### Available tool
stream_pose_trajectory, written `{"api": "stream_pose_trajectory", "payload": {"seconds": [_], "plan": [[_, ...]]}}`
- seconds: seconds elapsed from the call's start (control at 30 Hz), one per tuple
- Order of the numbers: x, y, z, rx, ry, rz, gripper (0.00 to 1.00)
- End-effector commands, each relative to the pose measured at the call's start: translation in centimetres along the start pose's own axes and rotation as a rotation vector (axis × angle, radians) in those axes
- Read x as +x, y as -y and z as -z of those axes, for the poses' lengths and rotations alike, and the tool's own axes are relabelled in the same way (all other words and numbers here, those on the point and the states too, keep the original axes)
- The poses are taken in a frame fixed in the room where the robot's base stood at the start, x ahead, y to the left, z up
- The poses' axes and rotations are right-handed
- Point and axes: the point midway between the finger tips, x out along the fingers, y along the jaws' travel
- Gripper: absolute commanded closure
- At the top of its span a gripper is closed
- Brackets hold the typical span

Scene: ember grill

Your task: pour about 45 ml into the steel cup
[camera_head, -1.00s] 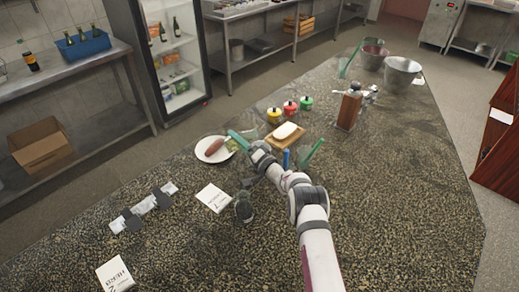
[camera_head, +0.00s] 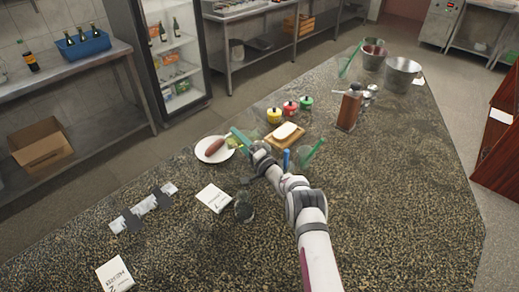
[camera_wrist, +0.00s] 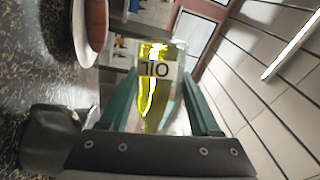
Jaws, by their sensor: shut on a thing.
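My gripper (camera_wrist: 150,95) is shut on a glass oil bottle (camera_wrist: 158,72) with a white "OIL" label and yellow oil. The bottle looks tipped well over, with the oil along its left side in the wrist view. In the head view my gripper (camera_head: 242,138) is beside the white plate, above the counter, and the bottle is hard to make out. A dark round cup-like vessel (camera_head: 244,208) stands on the counter left of my arm. I cannot tell whether it is the steel cup. Small metallic vessels (camera_head: 371,92) stand by the wooden mill.
A white plate (camera_head: 203,150) with a sausage is beside the gripper. A butter board (camera_head: 285,137), several coloured jars (camera_head: 290,108), a wooden mill (camera_head: 349,107) and steel bowls (camera_head: 402,72) stand farther right. A white card (camera_head: 214,198) lies near the dark vessel. The right counter is mostly clear.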

Motion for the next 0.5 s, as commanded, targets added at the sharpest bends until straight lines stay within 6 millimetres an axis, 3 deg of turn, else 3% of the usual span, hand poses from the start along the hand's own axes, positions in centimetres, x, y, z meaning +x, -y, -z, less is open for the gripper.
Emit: {"api": "stream_pose_trajectory", "payload": {"seconds": [0.5], "plan": [[0.34, 0.01, -0.49, 0.021, -0.005, 0.009, 1.00]]}}
